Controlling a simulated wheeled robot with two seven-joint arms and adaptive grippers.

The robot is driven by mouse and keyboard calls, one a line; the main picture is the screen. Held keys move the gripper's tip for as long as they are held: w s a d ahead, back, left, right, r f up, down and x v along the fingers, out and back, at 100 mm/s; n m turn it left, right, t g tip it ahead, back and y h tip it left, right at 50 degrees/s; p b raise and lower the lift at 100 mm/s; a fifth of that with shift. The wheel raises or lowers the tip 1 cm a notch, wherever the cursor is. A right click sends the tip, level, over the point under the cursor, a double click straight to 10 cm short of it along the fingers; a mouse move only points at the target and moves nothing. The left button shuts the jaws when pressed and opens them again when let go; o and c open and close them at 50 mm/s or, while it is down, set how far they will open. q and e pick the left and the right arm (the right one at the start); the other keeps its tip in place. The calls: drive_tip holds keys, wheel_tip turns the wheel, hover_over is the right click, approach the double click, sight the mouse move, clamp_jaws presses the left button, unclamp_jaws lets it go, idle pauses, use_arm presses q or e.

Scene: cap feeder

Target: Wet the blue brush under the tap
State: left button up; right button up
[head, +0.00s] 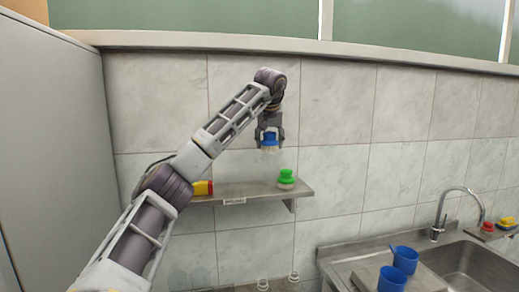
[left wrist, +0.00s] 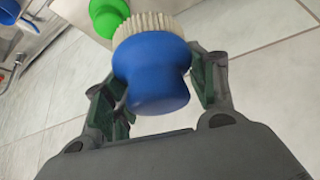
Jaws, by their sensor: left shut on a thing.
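The blue brush (left wrist: 152,75) has a round blue handle and pale bristles. My left gripper (left wrist: 155,88) is shut on its handle. In the head view my left gripper (head: 269,137) holds the blue brush (head: 270,141) bristles down, in the air above a wall shelf and apart from it. The tap (head: 457,205) is a curved metal spout at the far right, over the sink (head: 470,268). The brush is well to the left of the tap and higher. Whether water runs cannot be told. My right gripper is not in view.
Two blue cups (head: 405,259) stand on the counter left of the sink. Red and yellow items (head: 505,223) sit right of the tap.

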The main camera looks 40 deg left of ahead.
use_arm(q)
drive_tip(key=w+d+m+h, duration=0.1)
drive_tip(key=d+m, duration=0.2)
drive_tip(key=d, duration=0.9)
drive_tip(key=d+f+m+t+h, duration=0.1)
drive_tip(key=d+f+m, duration=0.1)
drive_tip(key=d+f, duration=0.65)
drive_tip(key=s+d+f+m, duration=0.1)
drive_tip(key=s+f, duration=0.4)
drive_tip(key=f, duration=0.8)
drive_tip(key=s+d+f+h, duration=0.1)
drive_tip(key=s+d+f, duration=0.3)
drive_tip(key=f, duration=0.9)
drive_tip(key=s+d+f+m+h, duration=0.1)
drive_tip(key=s+d+f, duration=0.1)
drive_tip(key=s+f, duration=0.6)
wheel_tip(320, 180, down, 5)
drive_tip(key=shift+d+f+m, duration=0.2)
drive_tip(key=shift+d+m, duration=0.1)
drive_tip(key=shift+d, duration=0.15)
